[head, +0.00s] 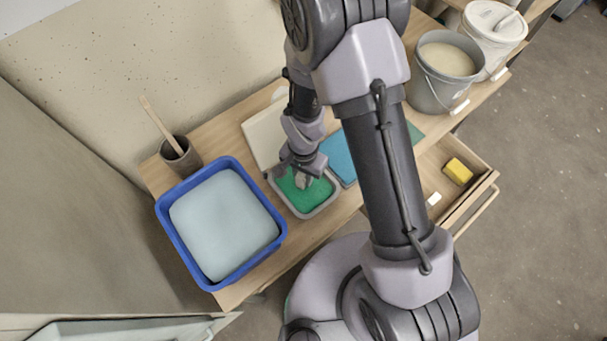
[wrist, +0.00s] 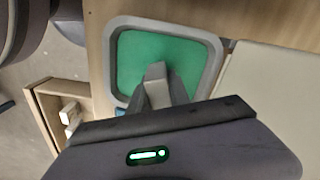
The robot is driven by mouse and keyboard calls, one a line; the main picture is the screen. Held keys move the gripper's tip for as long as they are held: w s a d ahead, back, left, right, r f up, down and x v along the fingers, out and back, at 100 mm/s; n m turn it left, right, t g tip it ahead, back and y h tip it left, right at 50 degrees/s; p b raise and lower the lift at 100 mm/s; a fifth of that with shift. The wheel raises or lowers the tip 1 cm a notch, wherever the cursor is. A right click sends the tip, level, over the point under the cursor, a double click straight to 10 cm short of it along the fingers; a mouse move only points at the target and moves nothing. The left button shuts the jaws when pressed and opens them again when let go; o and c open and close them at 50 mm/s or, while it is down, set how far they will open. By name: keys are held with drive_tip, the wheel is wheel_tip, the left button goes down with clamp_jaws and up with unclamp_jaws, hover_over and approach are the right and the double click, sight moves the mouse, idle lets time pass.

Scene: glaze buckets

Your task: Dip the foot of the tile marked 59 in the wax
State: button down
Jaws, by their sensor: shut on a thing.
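The wax is a green surface in a shallow grey tray (head: 328,203) on the bench, and it also shows in the wrist view (wrist: 210,45). My gripper (head: 302,180) is over this tray, pointing down into it. It is shut on a small pale grey tile (wrist: 156,82), seen between the fingers above the green wax (wrist: 135,55). I cannot read any number on the tile. Whether its foot touches the wax cannot be told, as my gripper and the viewing angle hide the lower edge.
A blue tub (head: 276,243) of pale liquid stands left of the tray, with a brush pot (head: 188,163) behind it. A cream board (head: 262,133) and a blue sheet (head: 338,155) lie near the tray. An open drawer (head: 485,188) holds a yellow sponge (head: 458,171). Buckets (head: 432,92) stand back right.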

wheel_tip(320, 180, up, 5)
drive_tip(key=p, duration=0.3)
drive_tip(key=shift+f, duration=0.2)
